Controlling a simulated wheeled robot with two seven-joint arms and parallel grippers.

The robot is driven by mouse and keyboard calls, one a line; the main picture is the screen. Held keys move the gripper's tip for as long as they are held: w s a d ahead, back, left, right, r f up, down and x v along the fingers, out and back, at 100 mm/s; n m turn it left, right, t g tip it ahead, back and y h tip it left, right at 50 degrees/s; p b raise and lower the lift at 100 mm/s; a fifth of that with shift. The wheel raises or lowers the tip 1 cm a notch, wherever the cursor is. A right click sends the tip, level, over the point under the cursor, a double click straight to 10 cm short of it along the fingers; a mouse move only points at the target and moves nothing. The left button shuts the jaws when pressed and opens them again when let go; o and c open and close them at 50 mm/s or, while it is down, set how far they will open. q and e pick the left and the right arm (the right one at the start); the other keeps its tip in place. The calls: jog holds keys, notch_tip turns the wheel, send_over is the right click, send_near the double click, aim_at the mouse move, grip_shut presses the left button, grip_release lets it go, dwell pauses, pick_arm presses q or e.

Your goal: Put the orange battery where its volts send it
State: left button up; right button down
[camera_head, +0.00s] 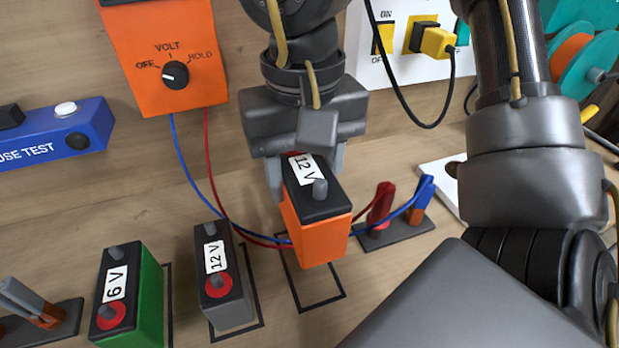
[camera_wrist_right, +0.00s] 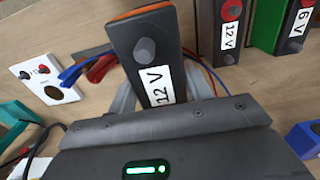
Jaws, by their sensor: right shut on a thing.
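The orange battery (camera_head: 322,235) has a black top, a grey terminal and a white label reading 12 V. My right gripper (camera_head: 306,180) is shut on it, one finger on each side near its top. The battery is over a black outlined rectangle (camera_head: 318,302) on the bench; I cannot tell whether its base touches the wood. In the right wrist view the battery (camera_wrist_right: 148,60) stands between the fingers, label towards the camera. The orange meter (camera_head: 165,55) has a dial marked OFF, VOLT and HOLD, its pointer towards OFF. My left gripper is not in view.
A grey 12 V battery (camera_head: 226,290) and a green 6 V battery (camera_head: 135,295) stand to the left. Red (camera_head: 380,205) and blue (camera_head: 421,200) clips sit in a holder at right. Their wires pass behind the orange battery. A blue fuse tester (camera_head: 55,132) is at far left.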

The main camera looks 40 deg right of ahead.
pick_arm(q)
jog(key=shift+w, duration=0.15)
pick_arm(e)
jog(key=w+d+f, duration=0.2)
jog(key=w+f, duration=0.6)
jog(key=w, duration=0.4)
jog(key=shift+w+d+f, duration=0.15)
jog(key=shift+d+f, duration=0.15)
jog(key=shift+d, duration=0.05)
jog(key=shift+f, duration=0.1)
jog(key=f, duration=0.3)
jog(key=shift+w+d+f, duration=0.1)
jog(key=shift+w+f, duration=0.2)
jog(key=shift+w, duration=0.1)
jog(key=shift+f, duration=0.1)
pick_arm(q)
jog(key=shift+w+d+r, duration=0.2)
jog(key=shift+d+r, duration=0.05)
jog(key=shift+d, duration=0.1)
pick_arm(e)
jog(key=shift+f, duration=0.15)
